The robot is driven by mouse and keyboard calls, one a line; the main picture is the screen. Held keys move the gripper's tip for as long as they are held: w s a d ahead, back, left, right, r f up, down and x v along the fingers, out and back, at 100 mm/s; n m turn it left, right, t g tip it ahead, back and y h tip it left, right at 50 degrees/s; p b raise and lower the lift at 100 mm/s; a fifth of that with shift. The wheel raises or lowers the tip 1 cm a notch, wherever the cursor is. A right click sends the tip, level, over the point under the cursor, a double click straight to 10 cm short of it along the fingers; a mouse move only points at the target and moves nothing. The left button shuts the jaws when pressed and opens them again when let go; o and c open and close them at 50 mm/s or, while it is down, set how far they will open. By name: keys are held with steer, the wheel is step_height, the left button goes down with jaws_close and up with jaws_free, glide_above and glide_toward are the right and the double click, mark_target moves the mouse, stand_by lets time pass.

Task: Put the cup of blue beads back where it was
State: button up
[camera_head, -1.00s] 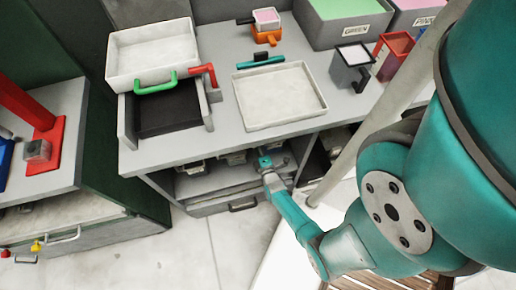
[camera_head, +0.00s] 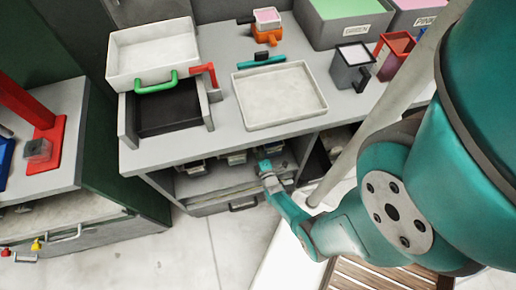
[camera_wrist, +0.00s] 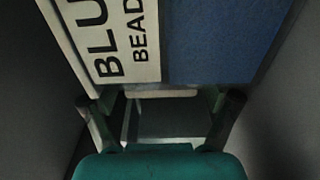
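Beyond the fingertips is a box with a white BLUE BEADS label (camera_wrist: 122,40) and a blue area (camera_wrist: 220,40) beside the label. A grey box-like shape (camera_wrist: 170,122) with paler edges lies between the fingers; I cannot tell whether it is the cup. In the head view my wrist reaches into the open shelf under the bench, and the fingers are hidden there. No cup of blue beads is clearly visible.
A box labelled GREEN (camera_head: 330,38) is behind. A pale pole crosses at the right. Dark shelf walls flank my gripper closely.

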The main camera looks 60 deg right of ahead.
steer(key=shift+r, duration=0.1)
steer(key=shift+s+a, duration=0.1)
steer(key=shift+a, duration=0.05)
steer(key=v, duration=1.1)
steer(key=shift+r, duration=0.1)
steer(key=s+a+r+m+t+y, duration=0.1)
steer(key=s+a+r+m+y, duration=0.1)
steer(key=s+a+r+y, duration=0.4)
steer(key=s+a+r+m+t+y, duration=0.1)
steer(key=a+r+m+t, duration=0.1)
steer(key=a+r, duration=0.65)
steer(key=s+a+r+m+y, duration=0.1)
steer(key=s+a+r+y, duration=0.1)
steer(key=r, duration=0.6)
steer(key=s+a+r+m+y, duration=0.2)
steer(key=a+r, duration=0.1)
steer(key=r, duration=0.6)
steer(key=s+a+r+m+y, duration=0.1)
steer(key=a+r+y, duration=0.1)
steer(key=r, duration=0.6)
steer(key=shift+s+a+m+g, duration=0.25)
steer(key=shift+s+m+g, duration=0.15)
steer(key=shift+r, duration=0.15)
